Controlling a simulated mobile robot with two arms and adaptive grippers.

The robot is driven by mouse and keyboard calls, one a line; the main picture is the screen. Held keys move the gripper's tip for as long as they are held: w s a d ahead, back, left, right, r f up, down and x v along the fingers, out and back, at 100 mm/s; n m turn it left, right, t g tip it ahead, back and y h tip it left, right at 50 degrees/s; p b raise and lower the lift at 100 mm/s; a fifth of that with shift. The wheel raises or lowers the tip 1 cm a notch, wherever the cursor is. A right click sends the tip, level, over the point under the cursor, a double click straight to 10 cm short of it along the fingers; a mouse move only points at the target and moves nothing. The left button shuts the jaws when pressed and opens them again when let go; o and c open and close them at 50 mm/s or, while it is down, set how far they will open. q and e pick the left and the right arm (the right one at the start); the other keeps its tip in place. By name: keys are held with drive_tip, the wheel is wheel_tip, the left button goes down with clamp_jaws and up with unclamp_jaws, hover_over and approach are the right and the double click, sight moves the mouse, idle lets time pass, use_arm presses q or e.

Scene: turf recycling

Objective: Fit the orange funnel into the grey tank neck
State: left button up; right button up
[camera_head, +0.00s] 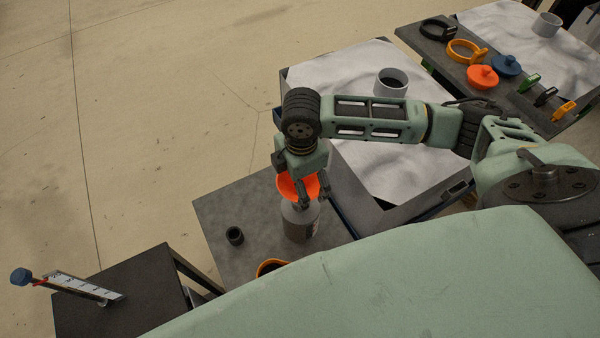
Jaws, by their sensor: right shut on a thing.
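The orange funnel (298,186) is held at its rim by my right gripper (304,188), which is shut on it. The funnel is over the top of a grey bottle-like tank (300,223) with a label on its side. The tank stands upright on a dark grey table (232,205). The funnel hides the tank's neck, so I cannot tell whether the spout is inside it or just above. My left gripper is not in view.
Beside the table is a white-lined bin (345,70) with a pale, open-topped ring (391,82). A small black cup (235,236) and a partly hidden orange-rimmed item (270,267) are near the tank. A side bench (425,45) holds orange, blue and black parts.

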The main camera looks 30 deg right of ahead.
drive_tip(key=shift+f+b, duration=0.85)
drive_tip(key=shift+f, duration=1.2)
drive_tip(key=o, duration=1.1)
drive_tip(key=shift+r, duration=0.2)
wheel_tip(320, 180, up, 12)
drive_tip(key=shift+s+f, duration=0.15)
